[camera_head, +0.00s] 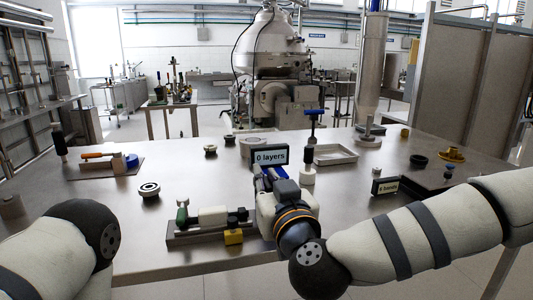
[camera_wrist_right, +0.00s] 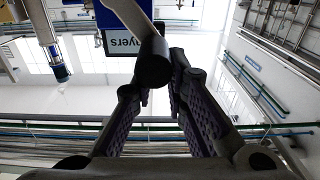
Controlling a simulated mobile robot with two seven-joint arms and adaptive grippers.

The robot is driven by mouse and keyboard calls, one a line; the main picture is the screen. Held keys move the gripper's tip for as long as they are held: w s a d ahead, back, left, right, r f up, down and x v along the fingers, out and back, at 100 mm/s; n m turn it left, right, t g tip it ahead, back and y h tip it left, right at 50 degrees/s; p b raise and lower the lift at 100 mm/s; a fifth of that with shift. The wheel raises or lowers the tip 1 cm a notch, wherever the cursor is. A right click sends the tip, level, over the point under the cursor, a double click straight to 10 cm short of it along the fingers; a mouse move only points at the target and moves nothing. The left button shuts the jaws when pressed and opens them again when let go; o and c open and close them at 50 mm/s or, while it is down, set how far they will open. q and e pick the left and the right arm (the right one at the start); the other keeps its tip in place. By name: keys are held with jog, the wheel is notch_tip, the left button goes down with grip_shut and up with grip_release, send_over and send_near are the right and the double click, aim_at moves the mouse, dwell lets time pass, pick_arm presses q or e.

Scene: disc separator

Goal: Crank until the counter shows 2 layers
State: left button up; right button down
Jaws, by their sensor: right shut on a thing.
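The counter sign (camera_head: 270,157) reads "0 layers" and stands near the middle of the table. In the right wrist view part of the sign (camera_wrist_right: 120,42) shows, reading "ayers", next to a blue part (camera_wrist_right: 108,15). A pale crank arm (camera_wrist_right: 128,14) ends in a dark round handle (camera_wrist_right: 153,65). My right gripper (camera_wrist_right: 158,95) has its fingers on either side of this handle and is shut on it. In the head view my right gripper (camera_head: 270,183) is just in front of the sign and hides the crank. My left arm is at the lower left, its gripper out of view.
A rail fixture (camera_head: 210,232) with a yellow block (camera_head: 234,237) lies left of my right wrist. A second sign (camera_head: 385,186) stands at the right.

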jog(key=w+d+f, duration=0.2)
jog(key=d, duration=0.4)
jog(key=shift+w+d, duration=0.15)
jog(key=shift+d, duration=0.25)
jog(key=c, duration=0.6)
grip_release()
jog(key=shift+o, duration=0.2)
jog(key=shift+r, duration=0.1)
jog(key=shift+a, duration=0.1)
jog(key=v, duration=0.8)
jog(key=shift+r, duration=0.15)
